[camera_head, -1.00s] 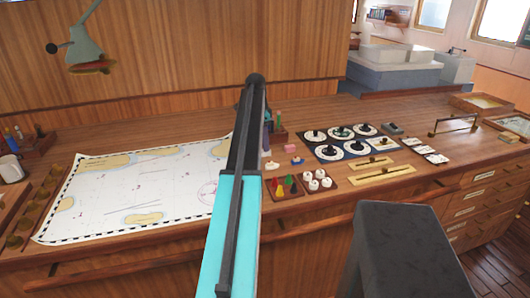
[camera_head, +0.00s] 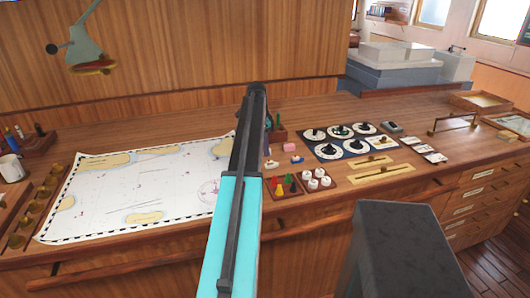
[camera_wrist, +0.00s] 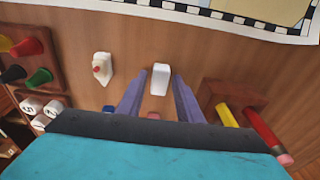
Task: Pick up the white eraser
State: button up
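The white eraser (camera_wrist: 160,79) is a small white block on the wooden desk in the wrist view. It appears between the two purple-grey fingers of my gripper (camera_wrist: 161,82), which are apart with a gap on each side of it. My gripper is open and empty. I cannot tell how high the fingertips are above the desk. In the head view my dark and cyan arm reaches over the desk and hides the eraser and most of the gripper.
A wooden pencil holder (camera_wrist: 232,97) is close on the right. The chart (camera_head: 140,190) lies left.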

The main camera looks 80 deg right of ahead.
grip_shut()
jog(key=shift+r, duration=0.15)
jog(key=shift+d+r+b, duration=0.1)
jog(key=shift+r+b, duration=0.55)
jog(key=shift+r, duration=0.75)
jog(key=shift+a+r, duration=0.2)
jog(key=shift+a, duration=0.05)
jog(key=w+a+b, duration=0.1)
jog(key=a, duration=0.4)
jog(key=w+a+r+b, duration=0.1)
jog(key=w+a, duration=0.1)
jog(key=a, duration=0.3)
jog(key=w+a+b, duration=0.1)
jog(key=w+a, duration=0.1)
jog(key=a, duration=0.3)
jog(key=shift+r, duration=0.25)
